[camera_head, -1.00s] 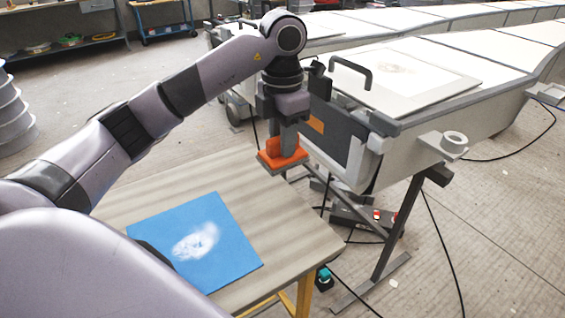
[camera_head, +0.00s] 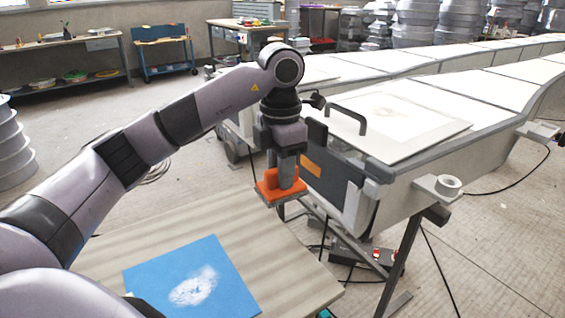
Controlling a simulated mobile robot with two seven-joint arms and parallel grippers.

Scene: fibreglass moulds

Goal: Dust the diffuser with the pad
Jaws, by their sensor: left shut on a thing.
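My left gripper (camera_head: 288,172) is shut on the pad (camera_head: 280,191), an orange block with a grey underside. It holds the pad in the air beyond the table's far edge, in front of the mould's near end. A blue square sheet (camera_head: 222,258) with a white powdery patch lies on the table. A flat white panel (camera_head: 425,128) with a faint brownish smudge lies on top of the long pale mould. I cannot tell for sure which of these is the diffuser. The pad appears clear of both. My right gripper is not in view.
The wood-topped table (camera_head: 125,257) is bare around the blue sheet. A black handle (camera_head: 350,117) stands up at the panel's near left edge. Cables cross the floor.

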